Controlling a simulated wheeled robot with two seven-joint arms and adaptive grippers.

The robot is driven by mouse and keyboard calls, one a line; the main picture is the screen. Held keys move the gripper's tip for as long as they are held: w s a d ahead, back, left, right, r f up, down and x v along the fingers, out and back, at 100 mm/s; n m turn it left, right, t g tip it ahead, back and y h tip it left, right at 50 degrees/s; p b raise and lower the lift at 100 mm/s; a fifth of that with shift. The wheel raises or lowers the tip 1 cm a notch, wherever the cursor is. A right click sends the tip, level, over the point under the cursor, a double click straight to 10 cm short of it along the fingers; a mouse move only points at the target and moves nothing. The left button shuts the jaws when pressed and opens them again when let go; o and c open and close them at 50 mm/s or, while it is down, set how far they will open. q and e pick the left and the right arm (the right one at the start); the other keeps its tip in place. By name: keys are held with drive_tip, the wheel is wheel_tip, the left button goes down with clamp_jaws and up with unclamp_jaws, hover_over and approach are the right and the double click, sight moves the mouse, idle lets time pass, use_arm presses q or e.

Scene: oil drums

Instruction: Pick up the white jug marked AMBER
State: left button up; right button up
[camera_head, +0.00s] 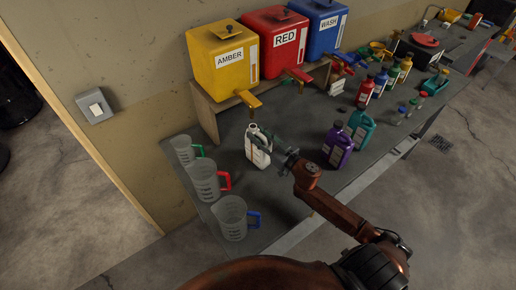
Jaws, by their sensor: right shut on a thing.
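A white jug (257,154) with a dark-printed label stands out near the left part of the grey bench, below the yellow box; its lettering is too small to read. My right gripper (268,138) reaches it from the right and is shut on its upper part, around the handle and neck. The jug looks close to upright; I cannot tell whether its base touches the bench. My left gripper is not in view.
Yellow AMBER (222,65), red RED (277,48) and blue WASH (323,30) boxes stand on a wooden shelf behind. Clear measuring jugs (205,180) stand left. Purple (338,146) and teal (361,127) jugs stand right. Small bottles stand farther along.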

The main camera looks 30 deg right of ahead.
clamp_jaws()
drive_tip(key=shift+r, duration=0.1)
drive_tip(key=shift+r, duration=0.15)
